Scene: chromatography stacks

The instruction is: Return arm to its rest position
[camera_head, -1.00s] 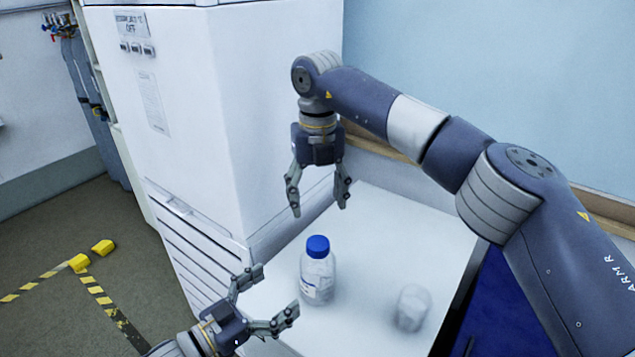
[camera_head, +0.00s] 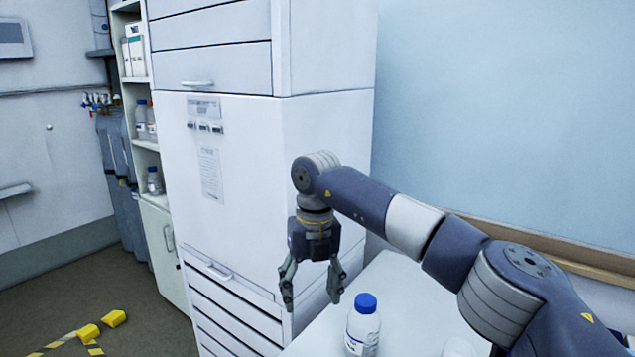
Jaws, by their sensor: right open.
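My right arm reaches in from the right edge and bends down at the wrist. My right gripper (camera_head: 312,290) hangs with its fingers apart and empty, pointing down. It is in front of the white cabinet stack, left of and a little above a clear bottle with a blue cap (camera_head: 364,326). The bottle stands upright on the white bench top (camera_head: 392,283), apart from the gripper. My left gripper is outside the picture.
The tall white chromatography stack (camera_head: 240,190) stands behind the gripper. A clear container (camera_head: 458,348) is cut off at the bottom edge. Shelves with bottles (camera_head: 146,118) stand at left. Yellow floor markers (camera_head: 113,318) lie at lower left. Open floor shows there.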

